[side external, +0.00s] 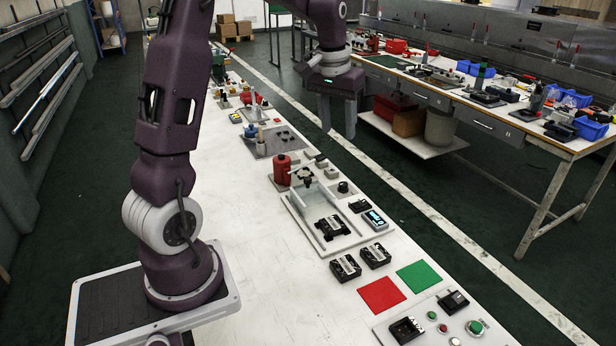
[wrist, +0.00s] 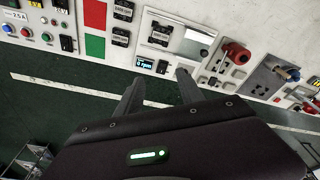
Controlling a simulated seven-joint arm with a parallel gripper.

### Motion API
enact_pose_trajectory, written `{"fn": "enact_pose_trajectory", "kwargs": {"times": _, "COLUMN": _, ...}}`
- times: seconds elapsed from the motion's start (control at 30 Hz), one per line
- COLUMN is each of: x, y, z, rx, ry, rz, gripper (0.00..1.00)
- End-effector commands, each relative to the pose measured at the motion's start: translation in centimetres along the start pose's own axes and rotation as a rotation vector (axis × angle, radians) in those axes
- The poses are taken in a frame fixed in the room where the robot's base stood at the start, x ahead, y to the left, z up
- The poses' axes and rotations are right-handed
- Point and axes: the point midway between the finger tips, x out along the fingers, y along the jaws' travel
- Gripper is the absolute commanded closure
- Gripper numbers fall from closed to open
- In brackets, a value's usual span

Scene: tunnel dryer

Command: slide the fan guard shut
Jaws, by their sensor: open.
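The fan guard (side external: 318,196) looks like a clear, pale panel on a light base plate (side external: 297,228); it also shows as a grey panel in the wrist view (wrist: 192,42). A black knob-like part (side external: 303,176) shows at its far end. A black fan unit with a white label (side external: 332,227) sits at the near end of the plate, beside the panel and uncovered; it also shows in the wrist view (wrist: 160,34). My gripper (side external: 338,132) is open and empty, raised beyond the bench's right edge, apart from the guard. Its fingers show in the wrist view (wrist: 160,80).
A display reading 0 rpm (wrist: 147,64) stands beside the plate. A red canister (side external: 282,170) is at its far left. Two black units (side external: 345,267), red (side external: 381,295) and green (side external: 419,276) mats, and a button panel (side external: 440,325) lie nearer. The bench's left side is clear.

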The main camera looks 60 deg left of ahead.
Motion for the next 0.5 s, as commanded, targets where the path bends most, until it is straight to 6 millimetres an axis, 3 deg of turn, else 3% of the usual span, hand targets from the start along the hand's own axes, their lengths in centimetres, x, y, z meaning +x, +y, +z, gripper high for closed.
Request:
{"fn": "enact_pose_trajectory", "kwargs": {"times": 0.03, "x": 3.6, "y": -2.9, "z": -2.3, "rx": -0.063, "ry": -0.045, "rz": -0.014, "gripper": 0.55}}
{"fn": "enact_pose_trajectory", "kwargs": {"times": 0.1, "x": 8.2, "y": -6.8, "z": -4.5, "rx": -0.138, "ry": -0.092, "rz": -0.026, "gripper": 0.55}}
{"fn": "enact_pose_trajectory", "kwargs": {"times": 0.2, "x": 13.6, "y": -11.2, "z": -5.8, "rx": -0.215, "ry": -0.140, "rz": -0.036, "gripper": 0.55}}
{"fn": "enact_pose_trajectory", "kwargs": {"times": 0.33, "x": 17.1, "y": -14.1, "z": -5.9, "rx": -0.263, "ry": -0.170, "rz": -0.039, "gripper": 0.55}}
{"fn": "enact_pose_trajectory", "kwargs": {"times": 0.5, "x": 19.9, "y": -14.5, "z": -5.5, "rx": -0.269, "ry": -0.177, "rz": -0.040, "gripper": 0.55}}
